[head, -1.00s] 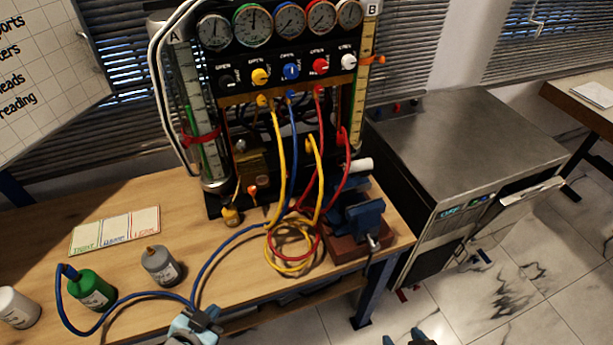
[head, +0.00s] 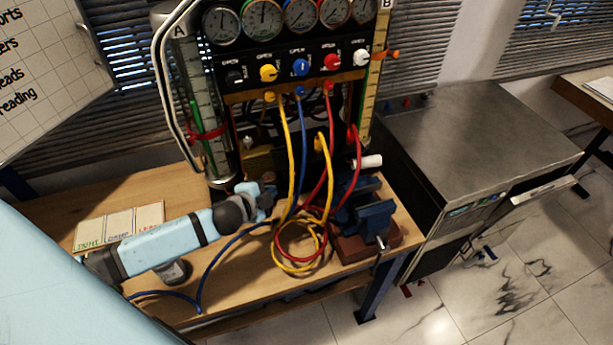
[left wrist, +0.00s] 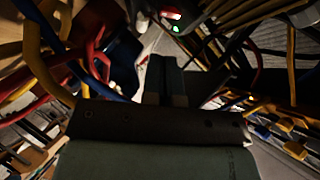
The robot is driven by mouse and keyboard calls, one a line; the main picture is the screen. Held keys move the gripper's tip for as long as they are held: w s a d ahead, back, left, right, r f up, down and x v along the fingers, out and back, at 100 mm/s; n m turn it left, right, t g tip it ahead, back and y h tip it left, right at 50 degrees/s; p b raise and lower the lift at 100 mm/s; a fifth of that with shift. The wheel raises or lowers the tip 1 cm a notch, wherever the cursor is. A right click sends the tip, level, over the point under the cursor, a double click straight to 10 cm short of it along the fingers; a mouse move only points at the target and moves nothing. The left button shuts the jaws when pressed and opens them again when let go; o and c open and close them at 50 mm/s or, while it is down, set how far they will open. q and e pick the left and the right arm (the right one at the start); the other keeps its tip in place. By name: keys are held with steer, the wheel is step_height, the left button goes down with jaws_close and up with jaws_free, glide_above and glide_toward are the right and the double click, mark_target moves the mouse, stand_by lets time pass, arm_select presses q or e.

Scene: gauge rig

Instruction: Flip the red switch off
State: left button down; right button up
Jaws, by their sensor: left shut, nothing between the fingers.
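In the left wrist view, a small red part (left wrist: 171,14) with a green light just below it shows near the top edge. I cannot tell whether it is the red switch or which way it is set. No red switch can be made out in the head view. My left gripper (head: 268,197) is at the foot of the gauge rig (head: 289,78), in front of it and close to the hanging hoses. Its fingers (left wrist: 166,66) are shut with nothing between them, and point towards the area below the red part. My right gripper is out of view.
Yellow hoses (head: 290,150), a blue hose (head: 222,250) and red hoses (head: 357,165) hang and coil near my left gripper. A blue vise (head: 366,215) stands right of it on the wooden bench (head: 235,290). My left arm covers bottles at the left.

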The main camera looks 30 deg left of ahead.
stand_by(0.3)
arm_select(q)
steer(key=p+x, duration=0.1)
steer(key=x, duration=0.9)
steer(key=shift+w+a+f+m+t+y+b, duration=0.1)
steer(key=shift+a+f+m+t+y+b, duration=0.3)
steer(key=shift+b, duration=1.3)
steer(key=shift+w+d+f+m+t+y+b, duration=0.15)
steer(key=shift+m+t+b, duration=0.5)
steer(key=shift+b, duration=1)
